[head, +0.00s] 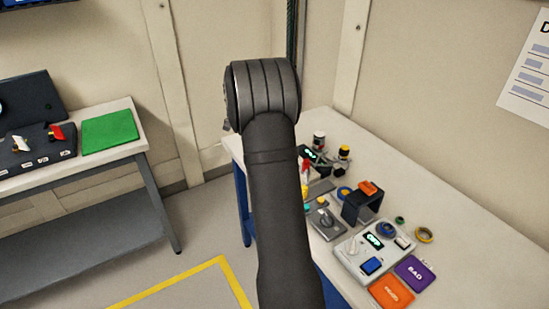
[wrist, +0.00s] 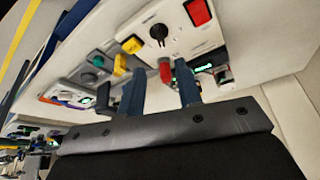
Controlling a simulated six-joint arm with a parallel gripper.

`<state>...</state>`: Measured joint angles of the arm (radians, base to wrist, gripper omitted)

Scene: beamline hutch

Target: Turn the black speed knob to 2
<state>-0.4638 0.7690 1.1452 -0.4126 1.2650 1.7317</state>
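In the wrist view a black knob (wrist: 158,33) with a pointer sits on a white panel (wrist: 185,38), beside a red square button (wrist: 198,12). I cannot read a scale or the knob's setting. My gripper (wrist: 160,68) shows as two blue-grey fingers standing apart. The knob appears beyond the fingertips, with no contact visible. A red-ended part (wrist: 165,72) shows in the gap between the fingers; it does not look gripped. In the head view my arm covers the gripper, and I cannot make out the black knob.
In the wrist view a yellow part (wrist: 132,45) and a grey panel with a green knob (wrist: 98,61) lie left of the black knob. In the head view a grey control box (head: 390,260), orange card (head: 391,291) and purple card (head: 415,272) share the crowded bench (head: 480,245).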

